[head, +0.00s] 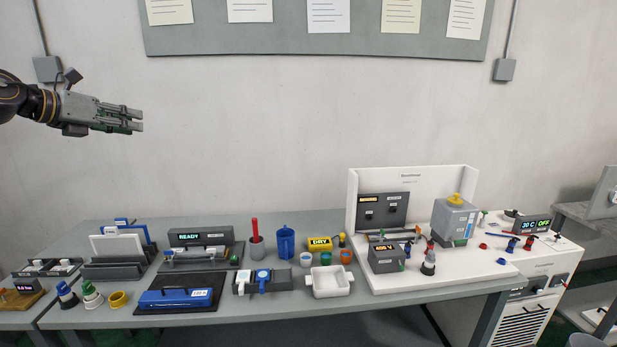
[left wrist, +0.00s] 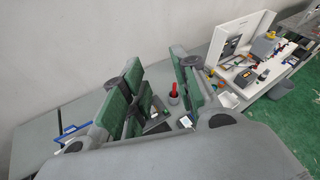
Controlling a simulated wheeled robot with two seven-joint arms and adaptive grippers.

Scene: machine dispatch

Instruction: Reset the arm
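My left arm comes in from the left edge of the head view, raised high in front of the bare wall. My left gripper (head: 139,120) points right, well above and behind the table's left part, and touches nothing. In the left wrist view its green-padded fingers (left wrist: 158,92) stand apart with an empty gap between them. Table items show through and beyond that gap. My right arm and gripper are in neither view.
The grey table (head: 330,308) holds a READY device (head: 202,237), a blue box (head: 180,298), cups, a white tray (head: 328,283) and a white workstation (head: 412,180) at right. A notice board (head: 300,38) hangs above. The air around the gripper is clear.

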